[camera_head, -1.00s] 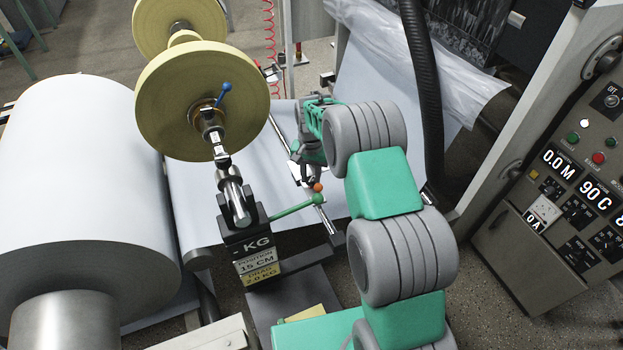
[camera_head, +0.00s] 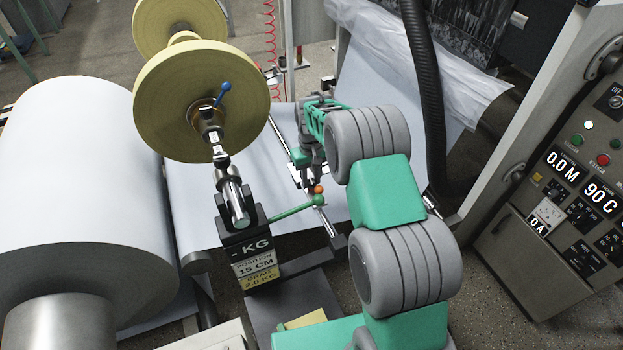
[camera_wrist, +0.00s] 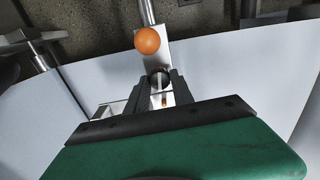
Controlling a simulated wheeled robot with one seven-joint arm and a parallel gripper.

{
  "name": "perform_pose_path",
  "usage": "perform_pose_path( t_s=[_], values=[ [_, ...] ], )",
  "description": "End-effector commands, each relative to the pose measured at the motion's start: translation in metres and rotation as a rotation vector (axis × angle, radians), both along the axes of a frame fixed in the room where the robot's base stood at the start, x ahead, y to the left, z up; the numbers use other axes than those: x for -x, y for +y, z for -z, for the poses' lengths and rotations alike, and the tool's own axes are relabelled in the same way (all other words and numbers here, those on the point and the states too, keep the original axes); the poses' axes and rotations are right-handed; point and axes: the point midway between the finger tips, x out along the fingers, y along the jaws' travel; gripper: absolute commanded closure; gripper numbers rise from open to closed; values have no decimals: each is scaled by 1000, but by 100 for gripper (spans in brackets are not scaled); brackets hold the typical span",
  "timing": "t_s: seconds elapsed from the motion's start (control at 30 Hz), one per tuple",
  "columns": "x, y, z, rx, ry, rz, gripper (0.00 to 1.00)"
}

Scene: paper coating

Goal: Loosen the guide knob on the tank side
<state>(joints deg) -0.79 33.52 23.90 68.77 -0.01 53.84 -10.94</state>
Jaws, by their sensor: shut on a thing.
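The guide knob (camera_wrist: 159,75) is a small dark round piece on a pale metal block, seen between my fingertips in the wrist view. My gripper (camera_wrist: 160,88) is shut on it, and its dark fingers hide the knob's sides. In the head view my gripper (camera_head: 310,172) points down at the bar over the white paper web, and the knob is hidden there. An orange ball (camera_wrist: 147,40) sits just beyond the fingertips; it also shows in the head view (camera_head: 318,188), near the end of the green lever (camera_head: 295,209).
A yellow roll (camera_head: 187,110) on a shaft with a blue-tipped handle and a large white paper roll (camera_head: 85,180) stand to the left. The control panel (camera_head: 575,190) is at the right. A black hose (camera_head: 428,110) hangs behind my arm.

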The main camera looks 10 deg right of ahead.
Motion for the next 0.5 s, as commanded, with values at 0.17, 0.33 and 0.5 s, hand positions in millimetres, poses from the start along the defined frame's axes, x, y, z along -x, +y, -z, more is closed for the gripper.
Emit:
perform_pose_path(
  t_s=[0.17,0.33,0.5],
  values=[
    [-2,0,-2,0,-5,-15,100],
    [-2,0,-2,0,-5,-16,100],
    [-2,0,-2,0,-5,-15,69]
  ],
)
